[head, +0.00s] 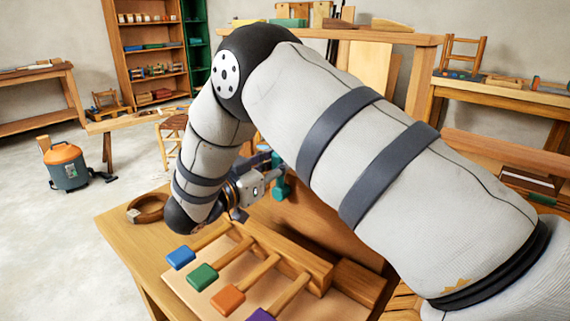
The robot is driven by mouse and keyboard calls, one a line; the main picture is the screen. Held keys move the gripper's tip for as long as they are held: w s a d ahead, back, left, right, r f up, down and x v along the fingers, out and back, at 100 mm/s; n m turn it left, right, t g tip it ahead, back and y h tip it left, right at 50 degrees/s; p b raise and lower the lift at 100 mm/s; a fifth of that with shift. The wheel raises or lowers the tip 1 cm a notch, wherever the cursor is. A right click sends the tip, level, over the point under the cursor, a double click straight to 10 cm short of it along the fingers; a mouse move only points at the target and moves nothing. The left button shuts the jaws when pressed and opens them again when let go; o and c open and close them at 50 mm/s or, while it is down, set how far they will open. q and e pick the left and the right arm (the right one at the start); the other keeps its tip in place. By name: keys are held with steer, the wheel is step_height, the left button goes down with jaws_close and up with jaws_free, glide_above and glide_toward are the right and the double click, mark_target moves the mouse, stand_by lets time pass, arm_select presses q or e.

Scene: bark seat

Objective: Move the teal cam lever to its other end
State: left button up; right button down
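A teal part (280,180), which looks like the cam lever, stands at the back of the wooden workbench (125,235), just right of my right gripper. My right gripper (262,180) is beside it, its grey body partly hidden by my wrist. Its fingertips are too small and covered to tell whether they are open, or whether they touch the teal part. My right arm crosses the view from the lower right and hides part of the bench behind it. My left gripper is not in view.
A wooden rack on the bench front holds sticks with blue (181,257), green (203,276), orange (228,299) and purple (261,315) ends. A wooden ring (147,208) lies at the bench's left. A vacuum (67,166) stands on open floor at left.

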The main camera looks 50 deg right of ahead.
steer(key=shift+w+f+n, duration=0.1)
steer(key=shift+w+n, duration=0.55)
steer(key=shift+n, duration=0.35)
steer(key=c, duration=1.6)
jaws_free()
steer(key=shift+o, duration=0.2)
steer(key=shift+a, duration=0.15)
steer(key=s+a, duration=0.1)
steer(key=a, duration=1)
steer(key=shift+a, duration=0.4)
